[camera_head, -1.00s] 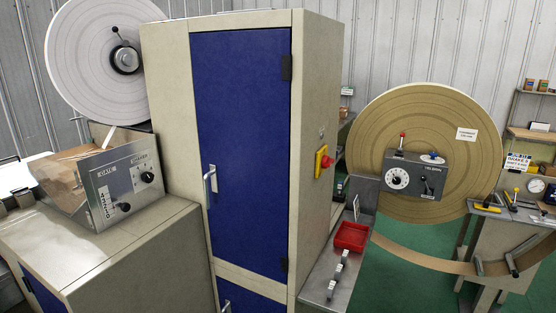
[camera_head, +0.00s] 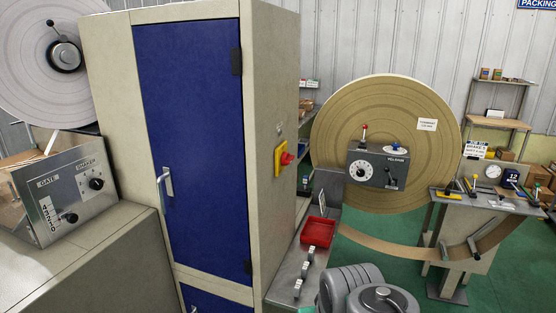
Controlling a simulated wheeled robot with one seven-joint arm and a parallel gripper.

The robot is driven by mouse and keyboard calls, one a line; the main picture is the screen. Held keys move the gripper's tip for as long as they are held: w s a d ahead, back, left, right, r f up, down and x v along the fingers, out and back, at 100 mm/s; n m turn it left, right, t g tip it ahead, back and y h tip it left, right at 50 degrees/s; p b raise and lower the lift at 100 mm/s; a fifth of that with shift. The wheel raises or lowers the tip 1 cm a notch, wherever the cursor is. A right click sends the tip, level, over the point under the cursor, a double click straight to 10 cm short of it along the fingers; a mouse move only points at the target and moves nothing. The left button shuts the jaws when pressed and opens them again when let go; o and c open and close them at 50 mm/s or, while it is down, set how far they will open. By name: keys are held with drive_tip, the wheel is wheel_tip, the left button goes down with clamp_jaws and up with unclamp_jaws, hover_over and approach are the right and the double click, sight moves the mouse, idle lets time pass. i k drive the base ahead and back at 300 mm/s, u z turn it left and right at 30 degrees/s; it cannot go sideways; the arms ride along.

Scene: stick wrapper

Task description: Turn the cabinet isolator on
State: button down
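The cabinet (camera_head: 106,120) is tall and beige with a blue front door (camera_head: 190,140), which is shut. The isolator is a red rotary knob (camera_head: 287,159) on a yellow plate (camera_head: 279,160), on the cabinet's right side wall at about mid-height. The knob is small and seen at an angle, so I cannot tell its position. My gripper is not in view. Grey rounded parts of my arm (camera_head: 352,287) show at the bottom, in front of and below the isolator, apart from the cabinet.
A metal bench (camera_head: 283,287) with a red tray (camera_head: 318,232) and several small levers stands right of the cabinet. Behind are a large tan roll (camera_head: 385,95) and a grey control box (camera_head: 377,166). A gate/shaker panel (camera_head: 75,193) is at left.

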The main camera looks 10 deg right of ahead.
sight(287, 158)
drive_tip(key=z, duration=1.5)
drive_tip(key=i, duration=2.4)
drive_tip(key=u, duration=5.1)
